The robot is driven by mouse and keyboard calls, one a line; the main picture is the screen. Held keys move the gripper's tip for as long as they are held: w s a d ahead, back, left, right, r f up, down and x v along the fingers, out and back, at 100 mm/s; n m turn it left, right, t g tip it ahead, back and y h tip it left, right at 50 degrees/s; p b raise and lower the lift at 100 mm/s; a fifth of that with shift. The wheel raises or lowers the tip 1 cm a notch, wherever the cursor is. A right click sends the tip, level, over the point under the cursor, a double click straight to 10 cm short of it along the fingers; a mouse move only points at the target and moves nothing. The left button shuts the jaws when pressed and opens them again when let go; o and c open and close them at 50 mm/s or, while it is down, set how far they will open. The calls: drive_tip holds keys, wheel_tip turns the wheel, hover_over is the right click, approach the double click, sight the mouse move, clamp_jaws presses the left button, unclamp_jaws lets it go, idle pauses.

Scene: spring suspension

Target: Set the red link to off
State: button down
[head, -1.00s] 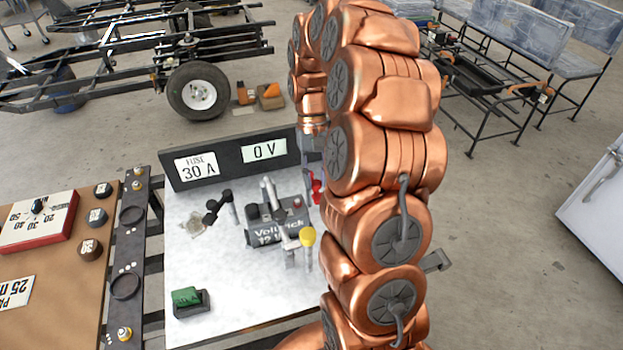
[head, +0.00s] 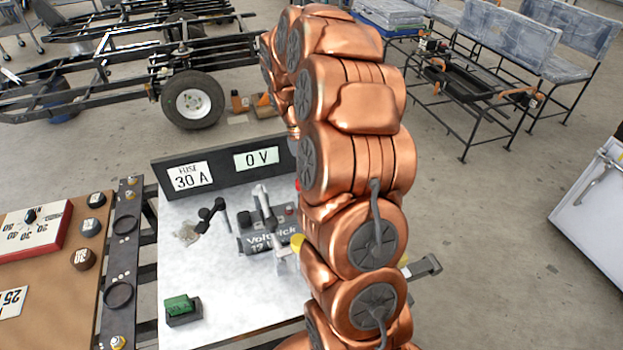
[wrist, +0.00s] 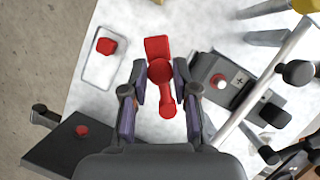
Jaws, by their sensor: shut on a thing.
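The red link (wrist: 158,70) is a red piece with a square block at one end and a rounded end at the other. In the wrist view it lies between the two fingers of my gripper (wrist: 160,78), which is shut on it. Whether it touches anything below cannot be told. A red peg (wrist: 107,46) stands at one end of a dark-outlined loop on the white bench, to the left of the link. In the head view my arm hides my gripper and nearly all of the link.
The dark battery block (head: 268,232) carries levers and terminals; its plus terminal (wrist: 219,81) shows right of my gripper. A black panel (head: 220,170) reads "FUSE 30 A" and "0 V". A green block (head: 181,308) sits at the bench's front left. A brown board (head: 50,270) stands left.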

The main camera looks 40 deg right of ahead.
drive_tip(key=shift+w, duration=0.15)
drive_tip(key=c, duration=0.9)
unclamp_jaws()
drive_tip(key=v, duration=1.2)
